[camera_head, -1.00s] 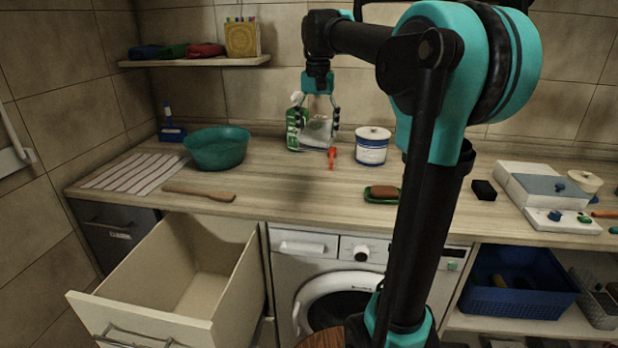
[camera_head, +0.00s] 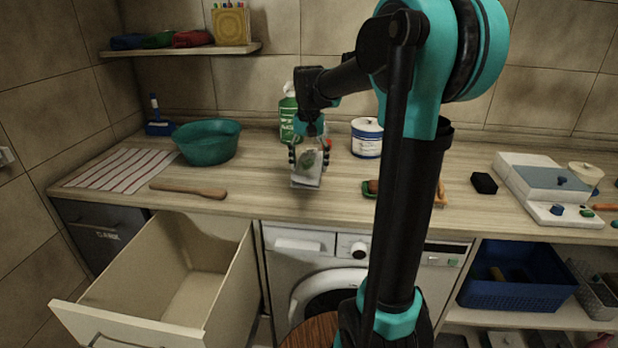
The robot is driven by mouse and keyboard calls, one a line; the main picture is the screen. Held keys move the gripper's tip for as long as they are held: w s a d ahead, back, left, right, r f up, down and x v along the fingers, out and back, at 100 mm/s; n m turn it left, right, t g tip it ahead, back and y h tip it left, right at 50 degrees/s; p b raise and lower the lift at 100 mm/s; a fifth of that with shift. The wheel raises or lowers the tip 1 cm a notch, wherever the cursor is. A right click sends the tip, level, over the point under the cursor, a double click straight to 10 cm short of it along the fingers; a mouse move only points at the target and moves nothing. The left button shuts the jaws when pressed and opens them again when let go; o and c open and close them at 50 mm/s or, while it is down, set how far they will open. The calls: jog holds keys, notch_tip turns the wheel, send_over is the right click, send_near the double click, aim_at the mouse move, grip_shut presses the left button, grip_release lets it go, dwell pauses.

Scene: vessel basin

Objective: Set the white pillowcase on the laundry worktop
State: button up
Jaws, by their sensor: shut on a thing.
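The white pillowcase (camera_head: 306,181) looks like a small folded pale piece with a greenish patch on its upper part. My gripper (camera_head: 309,158) is shut on it, pointing down over the laundry worktop (camera_head: 250,208). The pillowcase is near the front half of the worktop, above the washing machine. I cannot tell whether its lower edge touches the wood or hangs just above it. My fingers cover part of its sides.
A green bottle (camera_head: 288,118) stands behind my gripper, and a white and blue canister (camera_head: 367,138) to its right. A teal basin (camera_head: 207,142), a wooden paddle (camera_head: 188,190) and a striped cloth (camera_head: 120,168) lie left. An open drawer (camera_head: 228,283) juts out below.

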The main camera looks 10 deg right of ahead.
aim_at(309, 160)
jog(key=shift+f, duration=2.5)
jog(key=shift+f, duration=0.1)
jog(key=o, duration=1.4)
jog(key=shift+c, duration=0.2)
notch_tip(309, 160, up, 12)
jog(key=shift+r, duration=0.15)
